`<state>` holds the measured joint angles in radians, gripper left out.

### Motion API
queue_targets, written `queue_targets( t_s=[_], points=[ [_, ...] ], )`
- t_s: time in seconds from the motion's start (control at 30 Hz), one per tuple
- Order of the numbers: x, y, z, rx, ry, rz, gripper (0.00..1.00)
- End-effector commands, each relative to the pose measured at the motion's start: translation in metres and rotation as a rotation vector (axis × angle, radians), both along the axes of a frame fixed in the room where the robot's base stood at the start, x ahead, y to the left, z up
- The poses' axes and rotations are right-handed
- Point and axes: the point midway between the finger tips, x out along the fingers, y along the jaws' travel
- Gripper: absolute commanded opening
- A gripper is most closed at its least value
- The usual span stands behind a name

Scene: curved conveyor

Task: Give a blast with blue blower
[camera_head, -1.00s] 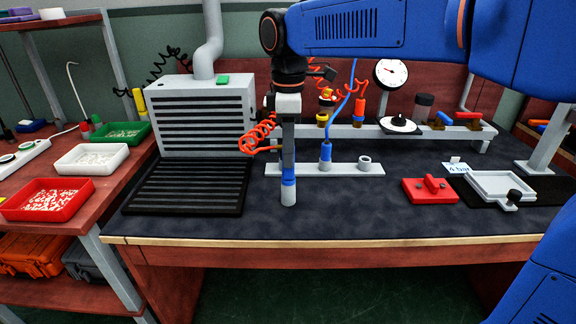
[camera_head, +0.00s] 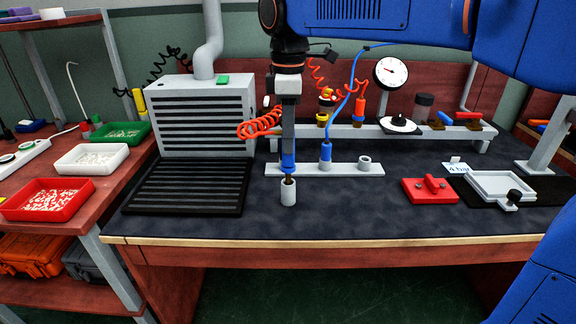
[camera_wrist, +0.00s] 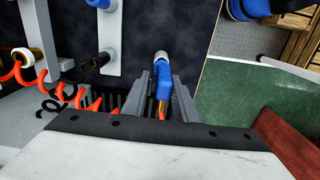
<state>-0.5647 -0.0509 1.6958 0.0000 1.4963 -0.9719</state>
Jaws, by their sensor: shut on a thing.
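My gripper (camera_head: 288,150) points straight down above the bench and is shut on a blue blower (camera_head: 288,166). In the wrist view the blue blower (camera_wrist: 164,85) sits between the two grey fingers, with a yellow-orange part lower down. An orange coiled hose (camera_head: 260,123) hangs close to the gripper; its end there is hidden.
A grey rail (camera_head: 345,170) behind holds a blue fitting (camera_head: 325,152) on a blue hose, beside an empty grey socket (camera_head: 365,163). A grilled grey box (camera_head: 200,117) stands left, a red block (camera_head: 430,190) right. The bench front is clear.

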Motion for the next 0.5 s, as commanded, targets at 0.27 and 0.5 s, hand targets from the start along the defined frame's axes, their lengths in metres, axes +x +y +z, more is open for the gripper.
queue_targets(
  t_s=[0.27,0.5],
  points=[
    [0.0,0.0,0.014,0.0,-0.001,0.0,0.15],
    [0.0,0.0,0.025,0.0,0.0,0.0,0.15]
  ],
)
